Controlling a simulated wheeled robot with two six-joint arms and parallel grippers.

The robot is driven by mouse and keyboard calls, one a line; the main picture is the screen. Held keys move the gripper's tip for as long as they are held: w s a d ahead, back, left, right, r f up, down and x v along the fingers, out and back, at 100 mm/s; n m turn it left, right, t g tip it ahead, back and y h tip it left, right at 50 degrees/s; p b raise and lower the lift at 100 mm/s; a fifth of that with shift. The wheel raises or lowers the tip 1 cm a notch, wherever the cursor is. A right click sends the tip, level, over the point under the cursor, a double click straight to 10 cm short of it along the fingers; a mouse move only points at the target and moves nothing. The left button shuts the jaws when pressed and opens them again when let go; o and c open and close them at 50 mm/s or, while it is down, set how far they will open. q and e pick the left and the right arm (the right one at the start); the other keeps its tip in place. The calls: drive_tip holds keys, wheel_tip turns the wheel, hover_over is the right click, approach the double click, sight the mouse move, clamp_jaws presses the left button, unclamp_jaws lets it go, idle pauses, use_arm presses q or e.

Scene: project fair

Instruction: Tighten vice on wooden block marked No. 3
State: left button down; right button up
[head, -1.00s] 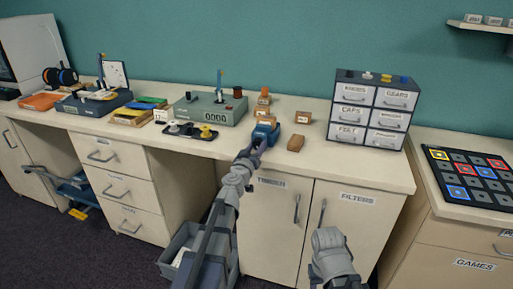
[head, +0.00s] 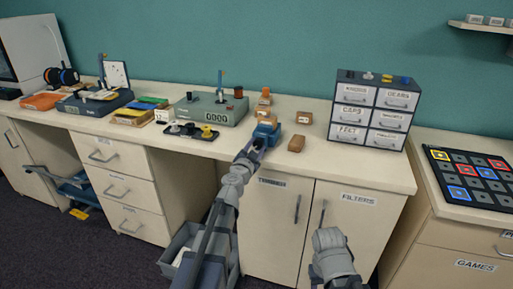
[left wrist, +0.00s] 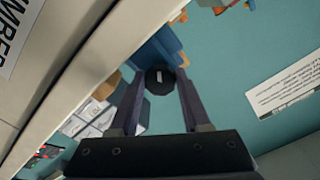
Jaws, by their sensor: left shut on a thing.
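The blue vice (head: 275,131) stands near the front of the counter and also shows in the left wrist view (left wrist: 165,44). Small wooden blocks are at and behind it, one (head: 264,113) just above its top edge; I cannot tell whether it sits between the jaws. My left gripper (head: 259,140) is at the vice's front. In the left wrist view its fingers are shut on the dark round vice knob (left wrist: 160,79), which has a white mark. Two more wooden blocks lie to the right, one pale-labelled (head: 304,117) and one plain (head: 296,144). No block number is readable.
A grey-green device with a counter (head: 215,110) and a black tray (head: 190,132) stand left of the vice. A small drawer cabinet (head: 371,110) stands to the right. Counter between the blocks and cabinet is clear. A grey bin (head: 178,250) is below.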

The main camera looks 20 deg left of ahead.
use_arm(q)
drive_tip(key=m, duration=0.4)
drive_tip(key=shift+m, duration=0.3)
drive_tip(key=shift+r+m, duration=0.1)
drive_tip(key=shift+m, duration=1.8)
drive_tip(key=shift+m, duration=0.3)
drive_tip(key=shift+c, duration=1.9)
unclamp_jaws()
drive_tip(key=s, duration=0.7)
drive_tip(key=shift+s+a, duration=0.2)
drive_tip(key=shift+s, duration=0.2)
